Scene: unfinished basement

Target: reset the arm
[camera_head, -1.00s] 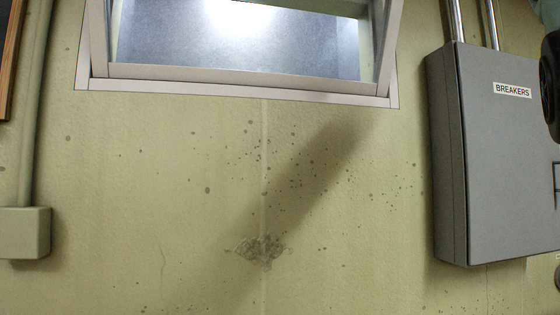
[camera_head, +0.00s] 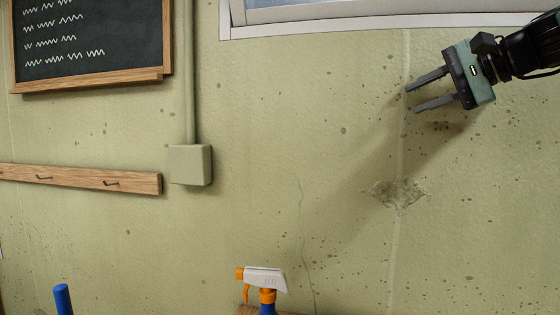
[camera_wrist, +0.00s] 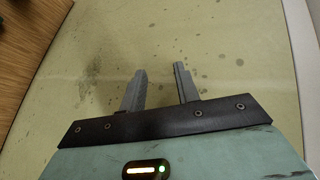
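My gripper (camera_head: 427,91) is at the upper right of the head view, raised in front of the wall and pointing left. Its two grey fingers are apart with nothing between them. In the wrist view the fingers (camera_wrist: 159,84) also stand apart and empty, with the stained wall (camera_wrist: 215,40) beyond them. My arm comes in from the right edge of the head view.
A spray bottle (camera_head: 267,280) with a white and orange head and a blue object (camera_head: 63,299) show at the bottom. A chalkboard (camera_head: 90,40), a hook rail (camera_head: 80,179), a conduit box (camera_head: 190,165) and a window frame (camera_head: 380,24) are on the wall.

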